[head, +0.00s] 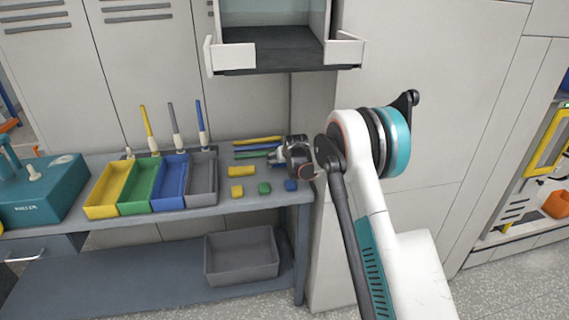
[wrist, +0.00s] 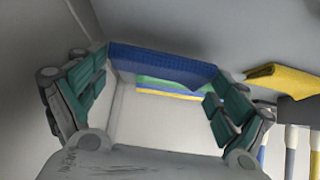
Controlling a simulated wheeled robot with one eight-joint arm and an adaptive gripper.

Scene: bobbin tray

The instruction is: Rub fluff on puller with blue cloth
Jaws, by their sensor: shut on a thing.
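A teal machine (head: 42,190), whose blurred label seems to read "puller", stands at the left end of the bench. No fluff can be made out on it. My gripper (head: 288,154) is at the right end of the bench, beside the long coloured strips. In the wrist view, a blue textured piece (wrist: 160,64), apparently the blue cloth, spans between the two fingers of my gripper (wrist: 158,98), which are shut on it. In the head view the gripper hides most of what it holds.
Yellow, green, blue and grey bins (head: 203,178) stand mid-bench, with upright handled tools (head: 176,131) behind. Small yellow, green and blue pieces (head: 264,188) lie at the bench front. A grey tray (head: 241,256) is on the lower shelf. An open box (head: 280,52) hangs above.

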